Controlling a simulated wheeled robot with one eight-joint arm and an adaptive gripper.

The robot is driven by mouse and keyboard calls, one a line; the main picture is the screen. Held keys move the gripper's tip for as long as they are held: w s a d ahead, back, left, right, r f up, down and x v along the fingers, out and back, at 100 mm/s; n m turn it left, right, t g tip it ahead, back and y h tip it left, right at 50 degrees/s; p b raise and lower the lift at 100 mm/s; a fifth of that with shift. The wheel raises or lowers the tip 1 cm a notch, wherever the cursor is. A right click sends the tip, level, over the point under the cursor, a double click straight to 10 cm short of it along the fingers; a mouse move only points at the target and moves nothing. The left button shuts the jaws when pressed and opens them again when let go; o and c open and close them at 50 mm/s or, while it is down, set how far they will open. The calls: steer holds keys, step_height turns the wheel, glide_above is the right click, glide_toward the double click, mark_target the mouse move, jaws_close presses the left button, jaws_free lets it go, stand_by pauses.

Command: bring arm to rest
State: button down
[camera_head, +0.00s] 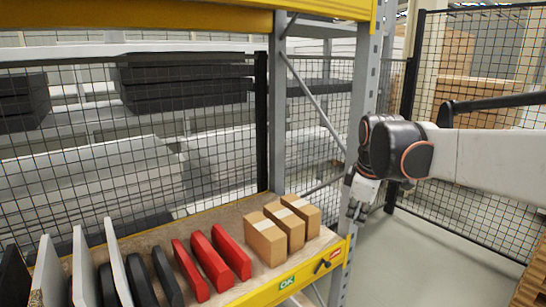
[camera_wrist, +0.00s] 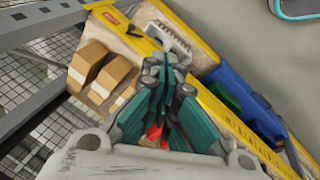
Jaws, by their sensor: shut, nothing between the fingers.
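My arm (camera_head: 480,155) reaches in from the right in the head view. My gripper (camera_head: 356,208) hangs down at its end, beside the grey rack post and to the right of the shelf. In the wrist view my gripper's green-padded fingers (camera_wrist: 168,78) are close together, with nothing held. A small patch of red shows behind the fingers, and I cannot tell how far beyond them it lies.
A shelf with a yellow front beam (camera_head: 275,288) bears cardboard boxes (camera_head: 268,238), red pieces (camera_head: 210,262), and black and white panels. A grey upright post (camera_head: 362,90) stands near my gripper. The wrist view shows a blue bin (camera_wrist: 238,98). Floor (camera_head: 440,255) is clear at right.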

steer(key=s+f+m+t, duration=0.1)
steer(key=s+m, duration=0.3)
steer(key=s, duration=0.4)
steer(key=s+f+m+t, duration=0.1)
steer(key=s+f+m, duration=0.3)
steer(key=s, duration=0.4)
steer(key=s+f+m+t, duration=0.1)
steer(key=s+m, duration=0.3)
steer(key=s, duration=0.5)
steer(key=shift+a+f+t, duration=0.3)
steer(key=shift+a+f, duration=0.05)
steer(key=shift+f, duration=0.35)
steer(key=shift+a, duration=0.1)
